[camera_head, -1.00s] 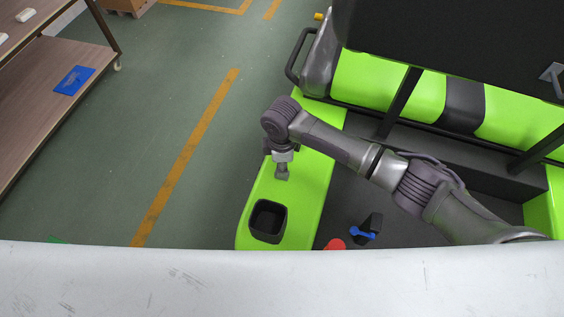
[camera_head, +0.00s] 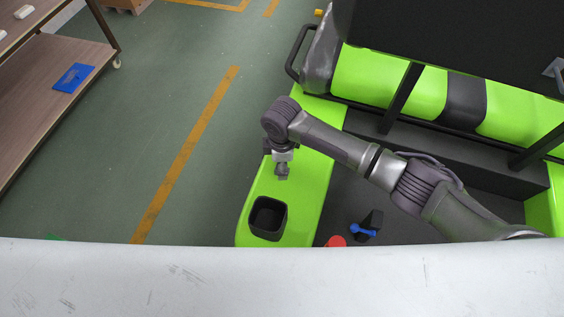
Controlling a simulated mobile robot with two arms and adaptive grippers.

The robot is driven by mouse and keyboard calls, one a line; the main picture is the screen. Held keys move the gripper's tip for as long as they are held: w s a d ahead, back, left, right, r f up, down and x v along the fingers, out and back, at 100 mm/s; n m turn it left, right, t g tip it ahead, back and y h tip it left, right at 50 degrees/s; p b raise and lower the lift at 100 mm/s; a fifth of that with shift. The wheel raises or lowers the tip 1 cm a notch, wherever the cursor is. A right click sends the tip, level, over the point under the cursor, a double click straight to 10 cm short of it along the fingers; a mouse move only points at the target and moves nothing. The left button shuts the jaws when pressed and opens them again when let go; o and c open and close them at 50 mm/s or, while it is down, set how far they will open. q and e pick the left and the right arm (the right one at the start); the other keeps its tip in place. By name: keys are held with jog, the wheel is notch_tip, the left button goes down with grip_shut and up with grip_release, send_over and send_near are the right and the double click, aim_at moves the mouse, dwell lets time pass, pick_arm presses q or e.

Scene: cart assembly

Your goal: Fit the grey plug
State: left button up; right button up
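My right arm comes in from the right, and its gripper (camera_head: 282,173) points down over the green side panel of the cart (camera_head: 305,185). A small grey shape shows at the fingertips, but I cannot tell whether it is the grey plug or only the fingers. The gripper is too small in view to tell open from shut. It is just behind a black square-rimmed opening (camera_head: 268,218) in the green panel, apart from it. My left gripper is not in view.
A black and blue part (camera_head: 364,229) and a red round part (camera_head: 336,241) lie on the cart's dark floor. A green and black seat back (camera_head: 390,80) stands behind. A brown shelf (camera_head: 60,100) with a blue piece is at left. A white surface (camera_head: 280,280) crosses the front.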

notch_tip(320, 180, up, 12)
dwell(0.7)
jog(key=shift+s, duration=0.1)
